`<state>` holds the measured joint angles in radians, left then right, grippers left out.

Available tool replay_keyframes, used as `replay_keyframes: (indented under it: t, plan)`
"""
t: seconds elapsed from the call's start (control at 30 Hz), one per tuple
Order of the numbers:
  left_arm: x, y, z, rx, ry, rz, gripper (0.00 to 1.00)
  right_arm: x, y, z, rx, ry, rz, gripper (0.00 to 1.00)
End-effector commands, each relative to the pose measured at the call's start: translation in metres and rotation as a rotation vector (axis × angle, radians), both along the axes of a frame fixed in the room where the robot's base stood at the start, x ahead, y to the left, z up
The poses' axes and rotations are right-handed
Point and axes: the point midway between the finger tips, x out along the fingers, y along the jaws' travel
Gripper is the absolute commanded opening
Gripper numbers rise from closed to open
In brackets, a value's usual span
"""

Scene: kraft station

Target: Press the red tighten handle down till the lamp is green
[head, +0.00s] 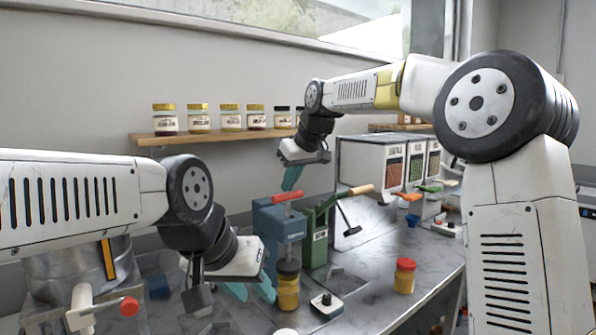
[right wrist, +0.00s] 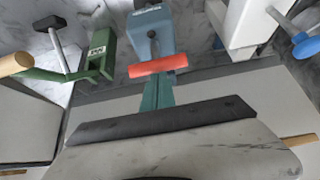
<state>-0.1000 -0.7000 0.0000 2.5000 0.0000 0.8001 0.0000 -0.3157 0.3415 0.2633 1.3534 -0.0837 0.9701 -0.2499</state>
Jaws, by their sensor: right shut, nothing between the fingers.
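The red tighten handle (head: 287,196) sticks out at the top of a blue press (head: 282,222). In the right wrist view the red handle (right wrist: 158,66) lies crosswise in front of the blue press (right wrist: 150,30). My right gripper (head: 291,180) is shut and empty, its teal fingers just above the handle; they also show in the right wrist view (right wrist: 157,92). I cannot tell whether they touch it. A jar with a dark lid (head: 288,290) stands at the blue press. My left gripper (head: 252,291) is open, its fingers apart just left of the jar. I cannot make out a lit lamp.
A green press (head: 317,235) with a wooden handle (head: 356,190) stands close right of the blue one. A shelf of jars (head: 215,135) is on the wall.

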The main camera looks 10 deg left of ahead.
Motion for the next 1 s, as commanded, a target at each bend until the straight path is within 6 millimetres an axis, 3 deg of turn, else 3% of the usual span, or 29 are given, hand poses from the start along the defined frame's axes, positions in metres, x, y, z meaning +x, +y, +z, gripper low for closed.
replay_keyframes:
  t: [0.1,0.3,1.0]
  plan:
    - [0.0,0.0,0.0,0.0,0.0,0.0,0.36,0.0,-0.001,-0.027,-0.003,0.005,0.0,0.0]
    - [0.0,0.0,0.0,0.0,0.0,0.0,0.36,-0.001,-0.001,-0.046,-0.006,0.01,0.001,0.0]
    - [0.0,0.0,0.0,0.0,0.0,0.0,0.36,0.0,-0.004,-0.049,-0.013,0.014,-0.004,0.0]
